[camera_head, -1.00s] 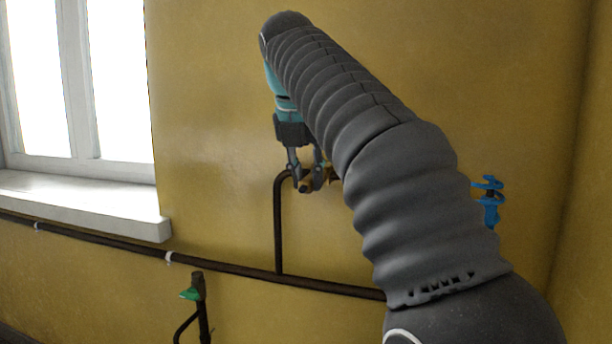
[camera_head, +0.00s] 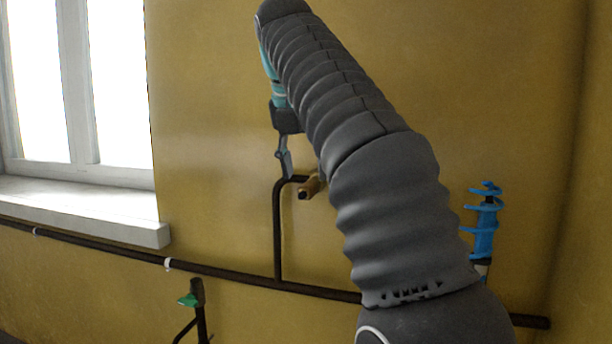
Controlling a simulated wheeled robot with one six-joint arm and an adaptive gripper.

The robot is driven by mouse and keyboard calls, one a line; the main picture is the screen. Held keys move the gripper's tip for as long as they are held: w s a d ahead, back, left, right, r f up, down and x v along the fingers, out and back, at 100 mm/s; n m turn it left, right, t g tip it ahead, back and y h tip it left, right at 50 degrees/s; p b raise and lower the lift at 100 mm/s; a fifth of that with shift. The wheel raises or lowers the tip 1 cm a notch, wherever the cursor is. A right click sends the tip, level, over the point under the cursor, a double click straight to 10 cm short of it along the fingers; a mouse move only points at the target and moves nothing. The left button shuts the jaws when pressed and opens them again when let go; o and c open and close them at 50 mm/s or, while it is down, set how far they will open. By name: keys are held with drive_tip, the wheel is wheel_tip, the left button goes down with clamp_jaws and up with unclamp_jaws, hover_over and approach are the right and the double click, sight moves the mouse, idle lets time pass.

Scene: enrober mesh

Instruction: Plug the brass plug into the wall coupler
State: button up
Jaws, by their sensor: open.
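The brass plug (camera_head: 308,188) shows as a small brass cylinder with a dark front end, near the top of the bent dark pipe on the wall. Its far end and the wall coupler are hidden behind my arm, so I cannot tell how they meet. My gripper (camera_head: 291,177) is open and hangs just above and left of the plug. One finger shows, pointing down; the other is mostly hidden behind my arm. The plug appears clear of the visible finger.
A dark pipe (camera_head: 230,274) runs along the yellow wall, with a bent branch (camera_head: 277,230) rising from it. A green-handled valve (camera_head: 190,299) stands at lower left. The window sill (camera_head: 85,212) is at left.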

drive_tip(key=shift+v, duration=0.75)
drive_tip(key=shift+s+a, duration=0.1)
drive_tip(key=shift+s, duration=0.1)
drive_tip(key=s+a, duration=0.4)
drive_tip(key=s, duration=0.7)
